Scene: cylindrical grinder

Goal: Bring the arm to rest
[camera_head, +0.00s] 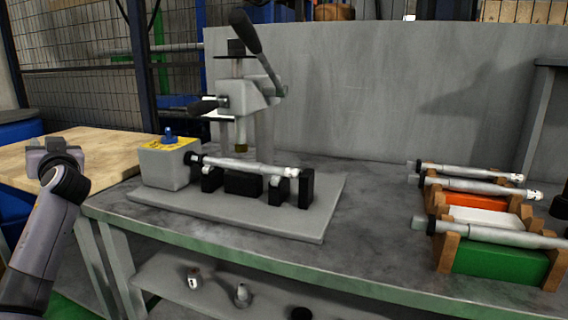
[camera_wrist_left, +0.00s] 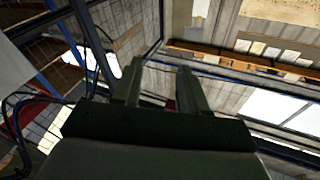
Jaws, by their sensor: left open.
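My left arm (camera_head: 50,225) comes in from the lower left of the head view and stands raised. Its gripper (camera_head: 57,148) is in the air in front of the wooden table, left of the grinder bench. In the left wrist view the two fingers of this gripper (camera_wrist_left: 160,72) are apart with nothing between them. That view faces upward past walls, beams and bright panels. My right arm and gripper are not in view.
The metal bench (camera_head: 365,210) holds a lever fixture (camera_head: 243,95) with a shaft (camera_head: 245,167) lying across its supports. Several shafts rest on wooden racks with a green box (camera_head: 500,263) at right. The wooden table (camera_head: 105,150) looks clear.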

